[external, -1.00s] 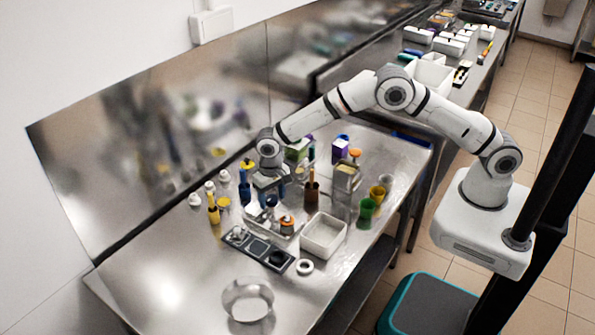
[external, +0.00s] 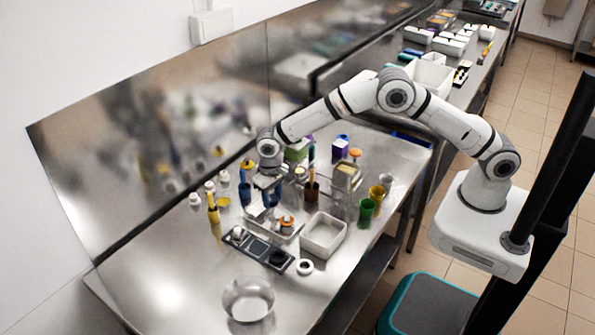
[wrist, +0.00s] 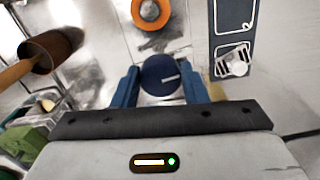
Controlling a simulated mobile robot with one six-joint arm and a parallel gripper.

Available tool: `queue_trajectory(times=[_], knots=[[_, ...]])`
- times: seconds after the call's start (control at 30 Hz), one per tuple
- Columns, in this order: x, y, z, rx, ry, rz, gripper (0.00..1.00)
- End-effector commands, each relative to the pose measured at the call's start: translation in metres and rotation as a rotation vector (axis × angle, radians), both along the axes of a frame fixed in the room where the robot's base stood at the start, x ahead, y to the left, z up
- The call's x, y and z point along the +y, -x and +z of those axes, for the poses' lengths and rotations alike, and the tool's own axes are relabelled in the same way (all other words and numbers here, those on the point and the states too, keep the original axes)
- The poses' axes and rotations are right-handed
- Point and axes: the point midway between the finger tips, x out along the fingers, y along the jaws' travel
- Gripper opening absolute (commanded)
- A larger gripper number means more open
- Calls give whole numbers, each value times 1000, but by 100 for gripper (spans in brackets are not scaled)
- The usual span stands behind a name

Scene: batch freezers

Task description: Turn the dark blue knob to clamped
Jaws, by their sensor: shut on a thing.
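The dark blue knob (wrist: 160,76) is round with a white line on its top. It sits between the two blue fingers of my gripper (wrist: 161,86) in the wrist view. The fingers are shut on it, one at each side. The white line lies close to level in that view, tilted slightly up to the right. In the external view my gripper (external: 265,201) points down over the metal table, and I cannot make out the knob there. No readable clamped marking shows.
An orange ring-shaped knob (wrist: 150,12) is close by. A dark panel (external: 258,250) and a white bin (external: 323,234) stand in front. A metal bowl (external: 248,299) stands at the table's front.

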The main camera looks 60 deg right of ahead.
Motion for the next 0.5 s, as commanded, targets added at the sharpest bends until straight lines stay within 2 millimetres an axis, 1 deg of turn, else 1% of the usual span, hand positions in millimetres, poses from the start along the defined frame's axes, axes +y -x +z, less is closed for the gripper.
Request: queue_trajectory(times=[0.1, 0.5], knots=[[0, 0, -3, -1, -1, 91, 17], [-2, -1, -2, -3, -2, 468, 17]])
